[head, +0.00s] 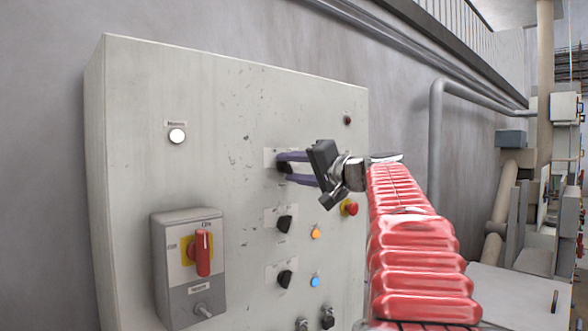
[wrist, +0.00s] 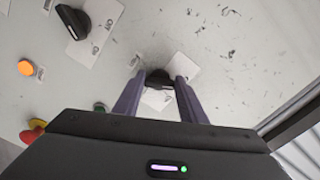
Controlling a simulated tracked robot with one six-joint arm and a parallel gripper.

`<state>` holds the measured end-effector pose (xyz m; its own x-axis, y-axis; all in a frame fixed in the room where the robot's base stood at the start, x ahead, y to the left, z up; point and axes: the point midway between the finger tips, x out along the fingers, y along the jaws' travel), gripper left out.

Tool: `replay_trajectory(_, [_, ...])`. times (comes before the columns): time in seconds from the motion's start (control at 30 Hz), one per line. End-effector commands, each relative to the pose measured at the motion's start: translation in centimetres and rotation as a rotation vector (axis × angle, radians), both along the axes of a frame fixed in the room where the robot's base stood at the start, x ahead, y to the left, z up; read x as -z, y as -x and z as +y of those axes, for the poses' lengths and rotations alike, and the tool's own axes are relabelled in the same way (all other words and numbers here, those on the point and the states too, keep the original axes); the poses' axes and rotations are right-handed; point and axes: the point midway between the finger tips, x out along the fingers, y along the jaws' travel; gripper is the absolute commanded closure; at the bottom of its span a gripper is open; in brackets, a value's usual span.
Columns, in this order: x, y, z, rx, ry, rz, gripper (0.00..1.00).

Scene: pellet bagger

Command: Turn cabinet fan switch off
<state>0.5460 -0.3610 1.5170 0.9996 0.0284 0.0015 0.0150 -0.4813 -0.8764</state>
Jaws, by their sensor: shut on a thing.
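My gripper (head: 286,167) is at the uppermost of three black rotary switches on the grey cabinet's front. In the wrist view its two purple fingers stand on either side of that black switch knob (wrist: 158,77), shut on it. A white label plate lies behind the knob, but its words are too small to read, so I cannot tell by name whether it is the fan switch. The fingers partly hide the knob in the head view. Two similar black switches sit below, a middle one (head: 284,224) and a lower one (head: 284,278).
The cabinet (head: 220,100) carries a red-handled main switch (head: 203,254), a white lamp (head: 177,136), an orange lamp (head: 315,234), a blue lamp (head: 315,282) and a red emergency button (head: 350,208) close to my wrist. A grey pipe (head: 437,140) runs along the wall at right.

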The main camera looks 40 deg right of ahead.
Motion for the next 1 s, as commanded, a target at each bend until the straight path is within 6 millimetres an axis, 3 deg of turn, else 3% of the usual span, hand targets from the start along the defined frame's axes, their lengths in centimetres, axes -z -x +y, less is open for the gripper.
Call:
replay_trajectory(0.53, [0.69, -0.19, 0.0, -0.006, 0.034, 0.01, 0.85])
replay_trajectory(0.57, [0.7, -0.19, -0.01, -0.005, 0.034, 0.01, 0.61])
replay_trajectory(0.8, [0.42, -0.13, -0.02, -0.003, 0.035, 0.005, 0.44])
replay_trajectory(1.0, [0.26, -0.08, -0.02, -0.001, 0.035, 0.003, 0.44])
